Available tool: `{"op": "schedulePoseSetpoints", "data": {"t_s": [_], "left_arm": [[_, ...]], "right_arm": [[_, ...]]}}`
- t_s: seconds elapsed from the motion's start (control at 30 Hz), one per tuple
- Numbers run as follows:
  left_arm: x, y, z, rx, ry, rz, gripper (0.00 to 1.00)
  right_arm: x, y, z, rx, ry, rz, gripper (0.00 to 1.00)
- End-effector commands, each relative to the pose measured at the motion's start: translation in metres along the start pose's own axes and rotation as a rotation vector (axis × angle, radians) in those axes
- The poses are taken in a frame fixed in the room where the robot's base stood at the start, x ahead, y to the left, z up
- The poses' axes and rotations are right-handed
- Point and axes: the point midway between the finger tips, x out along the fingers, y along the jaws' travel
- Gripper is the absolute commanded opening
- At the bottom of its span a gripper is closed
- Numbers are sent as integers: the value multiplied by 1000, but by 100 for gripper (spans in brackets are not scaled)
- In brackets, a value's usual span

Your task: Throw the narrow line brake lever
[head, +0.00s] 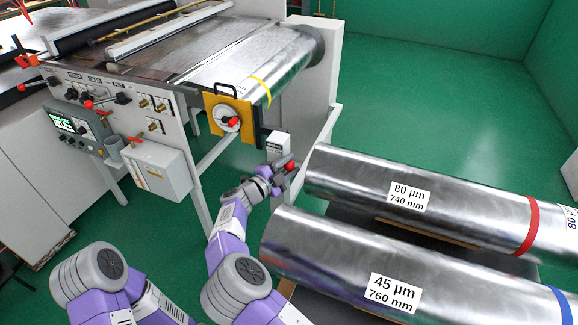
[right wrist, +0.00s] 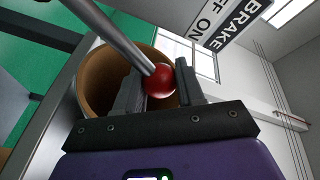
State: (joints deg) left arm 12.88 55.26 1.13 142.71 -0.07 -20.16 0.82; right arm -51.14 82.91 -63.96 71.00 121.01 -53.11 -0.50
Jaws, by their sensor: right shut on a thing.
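The brake lever is a grey metal rod (right wrist: 112,32) ending in a red ball knob (right wrist: 161,80). A sign reading BRAKE with ON and OFF (right wrist: 228,22) is beside it in the right wrist view. My right gripper (right wrist: 160,90) is shut on the red knob, with one finger on each side of it. In the head view the knob (head: 290,165) shows at my right gripper (head: 284,174), below and right of the yellow roll holder plate. The lever's pivot is hidden. My left gripper is out of view; only parts of the left arm show.
Two large foil rolls, marked 80 µm (head: 455,205) and 45 µm (head: 330,248), lie close to the right of my right arm. The machine (head: 150,90) carries other red-knobbed levers on its left panel. Green floor (head: 440,95) is clear behind the rolls.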

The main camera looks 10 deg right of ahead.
Motion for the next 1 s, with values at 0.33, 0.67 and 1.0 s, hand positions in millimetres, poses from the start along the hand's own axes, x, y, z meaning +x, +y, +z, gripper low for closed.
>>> {"op": "schedulePoseSetpoints", "data": {"t_s": [0.33, 0.67, 1.0], "left_arm": [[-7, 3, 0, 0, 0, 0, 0], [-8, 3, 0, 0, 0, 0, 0], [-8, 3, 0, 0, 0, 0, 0]], "right_arm": [[-2, -5, 5, -94, 14, -17, 0], [-6, -14, 6, -107, 17, -39, 0], [-6, -14, 6, -105, 18, -40, 62]]}}
